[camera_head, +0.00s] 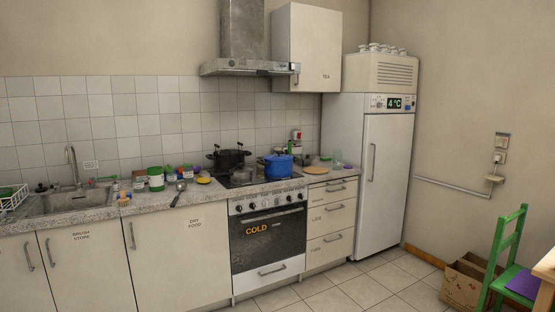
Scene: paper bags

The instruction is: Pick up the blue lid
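A blue pot (277,167) stands on the right side of the cooktop. A blue lid (278,157) appears to sit on top of it, though its rim is too small to tell clearly from the pot. A black pot (228,159) stands to its left on the cooktop. Neither of my grippers shows in the head view, so nothing of mine is seen near the pot.
The counter left of the cooktop holds several small jars, a green-and-white can (156,179), a ladle (176,193) and a yellow disc (203,180). A cardboard box (463,284) and green chair (508,245) stand at right. The floor before the oven (268,245) is clear.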

